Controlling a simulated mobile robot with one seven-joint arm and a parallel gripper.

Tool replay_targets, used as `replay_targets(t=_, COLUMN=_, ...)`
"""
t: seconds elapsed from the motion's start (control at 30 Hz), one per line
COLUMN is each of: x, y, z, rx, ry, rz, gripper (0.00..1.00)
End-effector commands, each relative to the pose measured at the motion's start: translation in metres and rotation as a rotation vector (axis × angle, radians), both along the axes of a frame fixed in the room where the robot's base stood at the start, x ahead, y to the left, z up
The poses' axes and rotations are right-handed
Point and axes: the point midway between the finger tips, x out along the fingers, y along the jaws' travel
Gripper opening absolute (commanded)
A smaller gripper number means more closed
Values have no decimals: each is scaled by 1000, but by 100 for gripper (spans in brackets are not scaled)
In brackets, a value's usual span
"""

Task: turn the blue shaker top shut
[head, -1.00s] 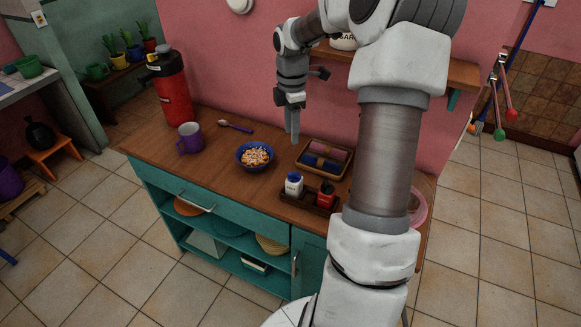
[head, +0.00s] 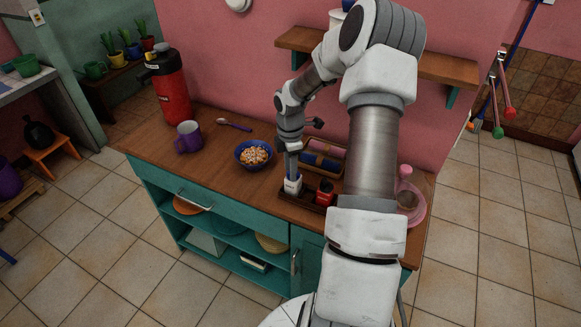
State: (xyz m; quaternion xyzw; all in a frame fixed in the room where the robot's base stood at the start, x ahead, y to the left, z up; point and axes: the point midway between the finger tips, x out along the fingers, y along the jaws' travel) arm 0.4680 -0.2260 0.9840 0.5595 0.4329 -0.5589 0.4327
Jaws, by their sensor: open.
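The shaker with the blue top is a small white shaker (head: 293,189) standing upright in a dark wooden caddy (head: 289,199) near the front of the counter. My gripper (head: 292,175) points down right over it, its fingers at the height of the blue top. The fingers hide most of the top, so I cannot tell whether they touch it. My gripper is open. A red shaker (head: 325,195) with a dark top stands beside it on the right in the same caddy.
A blue bowl of food (head: 254,160) is close on the left, with a purple mug (head: 188,138), spoon (head: 234,126) and red flask (head: 170,90) beyond. A tray of rolled cloths (head: 320,152) lies behind. A pink jug (head: 411,195) is right; a wall shelf (head: 440,68) hangs above.

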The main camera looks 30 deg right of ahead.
Motion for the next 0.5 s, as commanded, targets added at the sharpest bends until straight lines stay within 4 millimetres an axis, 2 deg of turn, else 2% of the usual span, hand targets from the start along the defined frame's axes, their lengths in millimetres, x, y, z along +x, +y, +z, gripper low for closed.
replay_targets(t=0.13, x=0, y=0, z=0, rx=0, ry=0, rz=0, gripper=44)
replay_targets(t=0.37, x=0, y=0, z=0, rx=0, ry=0, rz=0, gripper=3)
replay_targets(t=0.4, x=0, y=0, z=0, rx=0, ry=0, rz=0, gripper=0)
replay_targets(t=0.5, x=0, y=0, z=0, rx=0, ry=0, rz=0, gripper=0)
